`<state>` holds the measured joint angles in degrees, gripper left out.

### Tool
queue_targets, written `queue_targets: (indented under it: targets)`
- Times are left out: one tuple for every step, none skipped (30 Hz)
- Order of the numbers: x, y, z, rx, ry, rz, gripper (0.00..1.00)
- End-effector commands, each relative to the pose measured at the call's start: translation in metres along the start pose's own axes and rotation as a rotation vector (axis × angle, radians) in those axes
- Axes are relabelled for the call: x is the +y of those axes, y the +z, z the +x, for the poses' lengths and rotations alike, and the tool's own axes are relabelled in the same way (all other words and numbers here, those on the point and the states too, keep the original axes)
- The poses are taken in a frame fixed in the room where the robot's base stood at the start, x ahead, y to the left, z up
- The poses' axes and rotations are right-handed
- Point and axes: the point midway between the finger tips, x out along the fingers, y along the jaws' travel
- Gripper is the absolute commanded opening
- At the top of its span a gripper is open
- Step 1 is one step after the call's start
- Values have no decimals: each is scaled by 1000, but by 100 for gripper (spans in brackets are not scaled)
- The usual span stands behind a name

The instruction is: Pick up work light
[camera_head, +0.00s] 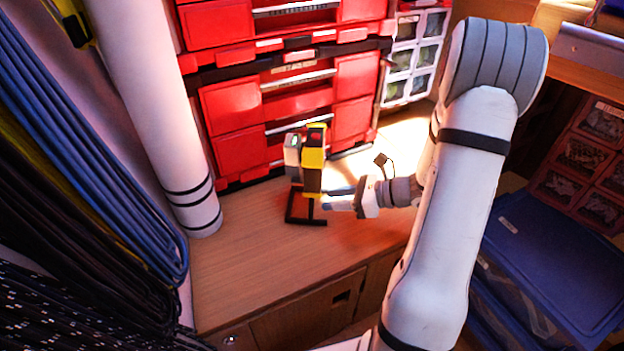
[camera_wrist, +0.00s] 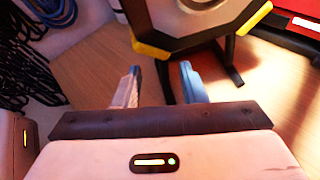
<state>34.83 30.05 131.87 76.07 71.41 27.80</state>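The work light (camera_head: 313,172) stands upright on the wooden bench top, a dark and yellow head on a black frame stand. In the wrist view the work light (camera_wrist: 188,24) fills the top middle, with its grey face, yellow corners and dark legs, cut off by the frame edge. My gripper (camera_head: 331,196) is just right of the light, low by its stand, fingers pointing left at it. In the wrist view my gripper (camera_wrist: 161,70) is open, with a dark stand leg showing between the fingers, seemingly beyond them. I cannot tell whether they touch.
Red drawer units (camera_head: 232,108) stand behind. A white pipe (camera_head: 160,110) and hanging coiled lines (camera_head: 70,130) are at left. The front of the bench top (camera_head: 260,262) is clear. Blue bins (camera_head: 555,255) are at right.

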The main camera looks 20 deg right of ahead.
Motion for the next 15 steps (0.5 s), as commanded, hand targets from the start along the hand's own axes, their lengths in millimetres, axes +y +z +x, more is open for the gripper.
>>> queue_targets:
  targets:
    - [-1, -4, 9, 0, 2, -2, 38]
    - [-1, -5, 14, 0, 3, -3, 38]
    - [-2, -6, 21, 0, 3, -3, 38]
    - [-2, -6, 26, 0, 3, -3, 38]
    - [-2, -6, 30, 1, 3, -3, 38]
    - [-2, -5, 34, 1, 2, -2, 38]
    - [-2, -4, 38, 1, 1, -2, 38]
    - [-2, -4, 40, 1, 1, -1, 38]
    - [-2, -4, 42, 1, 0, -1, 38]
    - [-2, -3, 43, 1, 0, 0, 38]
    - [-2, -3, 44, 1, -1, 0, 38]
    - [-2, -2, 44, 0, -2, 0, 38]
    - [-2, -2, 44, 0, -2, 0, 38]
    - [-2, -2, 44, 0, -3, 0, 38]
    - [-2, -2, 44, 0, -3, 1, 38]
